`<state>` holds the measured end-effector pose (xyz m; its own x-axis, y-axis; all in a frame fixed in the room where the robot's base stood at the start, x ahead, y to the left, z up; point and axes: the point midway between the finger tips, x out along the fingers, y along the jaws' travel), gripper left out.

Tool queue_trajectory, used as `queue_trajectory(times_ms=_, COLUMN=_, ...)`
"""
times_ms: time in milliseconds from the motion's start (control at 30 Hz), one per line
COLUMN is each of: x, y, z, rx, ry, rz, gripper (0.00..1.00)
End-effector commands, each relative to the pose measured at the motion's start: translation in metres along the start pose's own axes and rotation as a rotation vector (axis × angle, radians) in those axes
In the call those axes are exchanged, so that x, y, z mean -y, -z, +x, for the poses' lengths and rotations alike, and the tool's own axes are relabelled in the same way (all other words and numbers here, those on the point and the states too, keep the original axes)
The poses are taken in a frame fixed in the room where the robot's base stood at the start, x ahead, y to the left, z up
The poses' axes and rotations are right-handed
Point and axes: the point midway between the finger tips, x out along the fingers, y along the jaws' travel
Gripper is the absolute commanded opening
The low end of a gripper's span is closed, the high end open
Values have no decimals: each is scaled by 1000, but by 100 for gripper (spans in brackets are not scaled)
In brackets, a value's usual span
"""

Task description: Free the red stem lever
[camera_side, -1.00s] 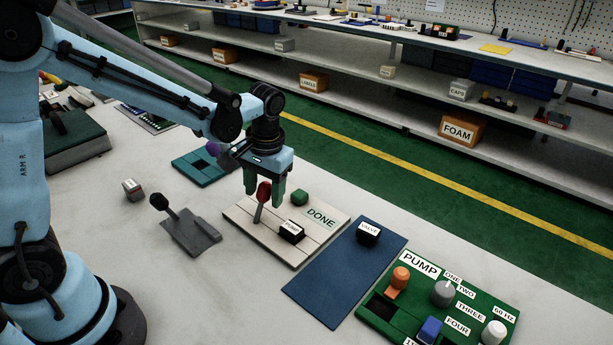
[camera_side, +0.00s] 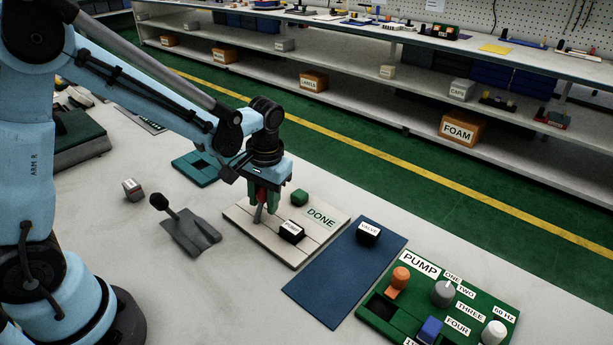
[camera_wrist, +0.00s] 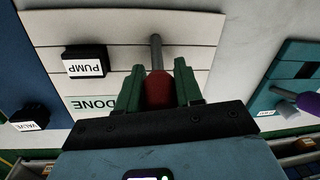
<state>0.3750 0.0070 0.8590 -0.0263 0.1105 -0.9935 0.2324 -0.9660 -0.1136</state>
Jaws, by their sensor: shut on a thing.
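The red stem lever has a red knob (camera_wrist: 158,90) on a grey stem (camera_wrist: 155,50). In the side view, its stem (camera_side: 257,214) stands at the left part of a pale slatted board (camera_side: 243,232) marked DONE. My gripper (camera_side: 266,200) points down over the board and is shut on the red knob. In the wrist view, the green fingers of my gripper (camera_wrist: 158,92) lie on both sides of the knob. The fingers hide most of the knob in the side view. I cannot tell whether the stem's foot is still seated in the board.
A black-knobbed lever on a grey plate (camera_side: 190,236) stands to the left. A blue mat (camera_side: 335,285) with a black VALVE block (camera_side: 368,232) and a green PUMP panel (camera_side: 470,325) lie to the right.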

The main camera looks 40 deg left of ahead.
Motion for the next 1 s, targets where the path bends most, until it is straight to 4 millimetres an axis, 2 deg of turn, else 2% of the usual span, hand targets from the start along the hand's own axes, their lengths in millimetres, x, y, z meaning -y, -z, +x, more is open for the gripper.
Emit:
queue_trajectory(times_ms=467, x=1, y=-3, z=-2, rx=-40, ry=-10, rz=-4, gripper=0)
queue_trajectory(times_ms=1000, x=6, y=-23, z=-8, rx=-403, ry=-97, rz=-46, gripper=0)
